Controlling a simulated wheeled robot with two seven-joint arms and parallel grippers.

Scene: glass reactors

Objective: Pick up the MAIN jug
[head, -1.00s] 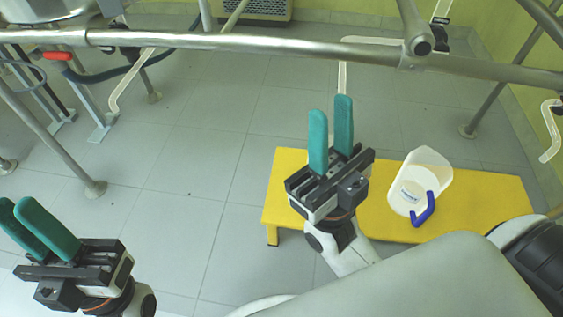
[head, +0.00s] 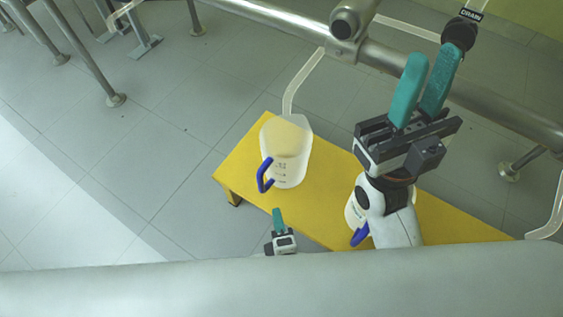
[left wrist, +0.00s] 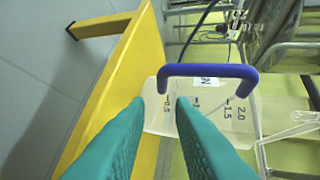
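A clear jug with a blue handle (head: 287,160) stands upright near the left end of the yellow bench (head: 243,165). Its name is not readable in the head view. In the left wrist view, a blue-handled jug (left wrist: 216,110) shows volume marks and a partly visible label. My left gripper (head: 278,211) is in front of the bench. Its teal fingers (left wrist: 160,103) are open, apart from each other, close to the handle, with nothing visibly held between them. A second jug (head: 353,212) is mostly hidden behind my right arm. My right gripper (head: 425,80) is raised, open and empty.
A white curved tube (head: 300,82) hangs just behind the left jug. The floor (head: 150,170) left of the bench is clear.

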